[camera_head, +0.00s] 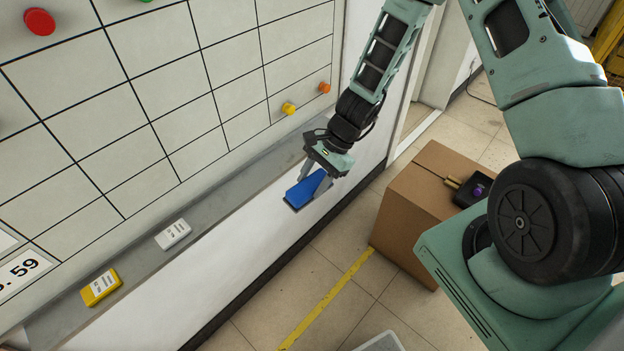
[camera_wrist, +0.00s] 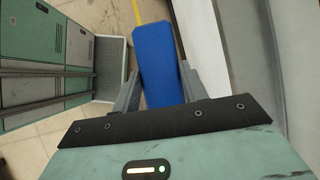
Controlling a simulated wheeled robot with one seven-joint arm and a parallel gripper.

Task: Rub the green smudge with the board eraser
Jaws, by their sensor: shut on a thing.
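A blue block-shaped board eraser (camera_head: 306,190) is held in my gripper (camera_head: 316,176), in front of the white wall just below the whiteboard's ledge. In the wrist view the eraser (camera_wrist: 160,62) sits between the two fingers of my gripper (camera_wrist: 160,85), its long side pointing away from the palm. The gripper is shut on it. The eraser appears apart from the board. The whiteboard (camera_head: 150,95) with its black grid fills the left of the head view.
The grey ledge (camera_head: 225,195) carries a white box (camera_head: 173,234) and a yellow box (camera_head: 101,287). Red (camera_head: 40,22), yellow (camera_head: 289,108) and orange (camera_head: 324,87) magnets dot the board. A cardboard box (camera_head: 425,195) stands on the floor at right.

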